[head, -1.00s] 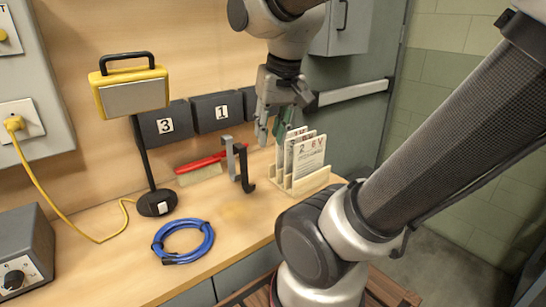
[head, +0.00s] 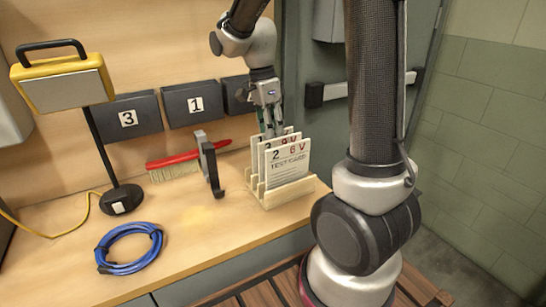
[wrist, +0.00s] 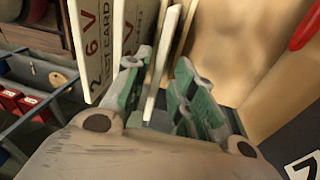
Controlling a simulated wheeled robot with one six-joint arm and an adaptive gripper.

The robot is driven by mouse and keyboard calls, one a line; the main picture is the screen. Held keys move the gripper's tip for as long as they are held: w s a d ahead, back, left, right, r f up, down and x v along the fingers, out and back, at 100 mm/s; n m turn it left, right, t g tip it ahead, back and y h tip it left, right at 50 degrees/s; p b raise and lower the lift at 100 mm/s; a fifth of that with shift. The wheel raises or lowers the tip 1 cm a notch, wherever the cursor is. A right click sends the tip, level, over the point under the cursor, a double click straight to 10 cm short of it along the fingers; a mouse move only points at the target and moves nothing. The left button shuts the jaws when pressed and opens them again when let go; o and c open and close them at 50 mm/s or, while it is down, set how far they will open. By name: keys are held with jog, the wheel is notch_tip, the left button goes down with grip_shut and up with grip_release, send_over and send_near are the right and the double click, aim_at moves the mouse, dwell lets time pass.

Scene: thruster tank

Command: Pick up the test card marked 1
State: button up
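White test cards stand upright in a light wooden rack (head: 292,191) on the bench. The front card (head: 288,158) reads 2 and 6V. A card behind it (head: 289,139) shows 9V in red; its number is mostly hidden. I cannot read a 1 on any card. My gripper (head: 270,132) points down at the rear of the rack. In the wrist view its green-padded fingers (wrist: 165,85) are open, one on each side of a card seen edge-on (wrist: 158,65). That card's face is hidden. A gap shows on its right; contact on the left is unclear.
A grey and black hook-shaped bracket (head: 210,165) and a red-handled brush (head: 188,159) lie left of the rack. Dark bins marked 3 (head: 133,117) and 1 (head: 196,105) hang behind. A blue cable coil (head: 128,248) and yellow lamp (head: 62,78) are further left.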

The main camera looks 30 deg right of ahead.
jog(key=shift+s+d+f, duration=0.1)
jog(key=shift+s+f, duration=0.1)
jog(key=shift+f, duration=1)
grip_shut()
